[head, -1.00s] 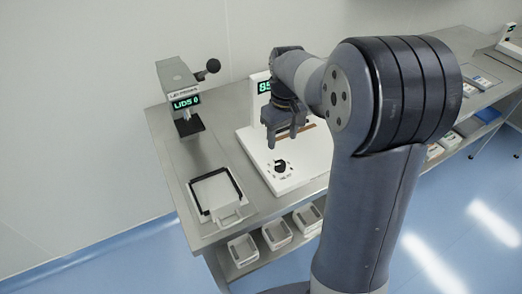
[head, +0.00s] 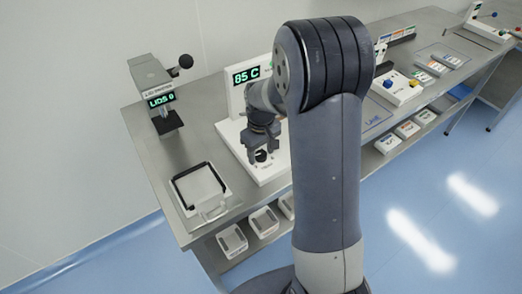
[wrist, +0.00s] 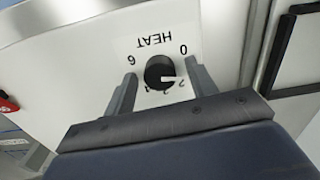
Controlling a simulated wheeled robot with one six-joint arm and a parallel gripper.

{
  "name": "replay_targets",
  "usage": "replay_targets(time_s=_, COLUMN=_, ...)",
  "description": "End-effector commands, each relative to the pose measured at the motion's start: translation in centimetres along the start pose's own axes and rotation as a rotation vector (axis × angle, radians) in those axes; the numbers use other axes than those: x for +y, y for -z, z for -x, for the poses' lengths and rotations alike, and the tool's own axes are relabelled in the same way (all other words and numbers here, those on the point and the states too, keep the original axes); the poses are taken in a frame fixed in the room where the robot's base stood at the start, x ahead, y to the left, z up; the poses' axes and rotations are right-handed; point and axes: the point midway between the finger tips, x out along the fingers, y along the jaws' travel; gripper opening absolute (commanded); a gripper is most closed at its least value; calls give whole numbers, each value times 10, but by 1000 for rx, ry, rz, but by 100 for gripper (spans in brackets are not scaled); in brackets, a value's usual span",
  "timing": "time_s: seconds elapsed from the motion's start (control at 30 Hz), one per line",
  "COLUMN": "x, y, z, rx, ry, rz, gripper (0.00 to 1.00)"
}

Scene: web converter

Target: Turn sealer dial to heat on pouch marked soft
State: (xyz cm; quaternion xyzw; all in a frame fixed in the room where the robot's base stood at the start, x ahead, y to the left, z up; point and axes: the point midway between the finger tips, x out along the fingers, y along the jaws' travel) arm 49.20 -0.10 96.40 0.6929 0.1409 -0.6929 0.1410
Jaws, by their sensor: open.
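The white sealer (head: 235,133) stands on the bench with a green display (head: 245,75) reading 85 C. Its round black dial (wrist: 158,70) is marked HEAT, upside down in the wrist view, with 0 and 6 legible and other numbers partly hidden. In the head view, my gripper (head: 262,152) is low over the dial (head: 261,157). I cannot make out a pouch marked soft.
A lid machine (head: 150,78) reading LIDS 0 stands at left. A white tray with a black frame (head: 200,190) lies at the front left. White bins (head: 232,240) sit on the lower shelf.

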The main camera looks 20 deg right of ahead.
Motion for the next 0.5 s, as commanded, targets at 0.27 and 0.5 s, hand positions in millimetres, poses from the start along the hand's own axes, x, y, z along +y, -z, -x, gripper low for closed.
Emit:
replay_targets(time_s=0.27, x=0, y=0, z=0, rx=0, ry=0, rz=0, gripper=38)
replay_targets(time_s=0.5, x=0, y=0, z=0, rx=0, ry=0, rz=0, gripper=19)
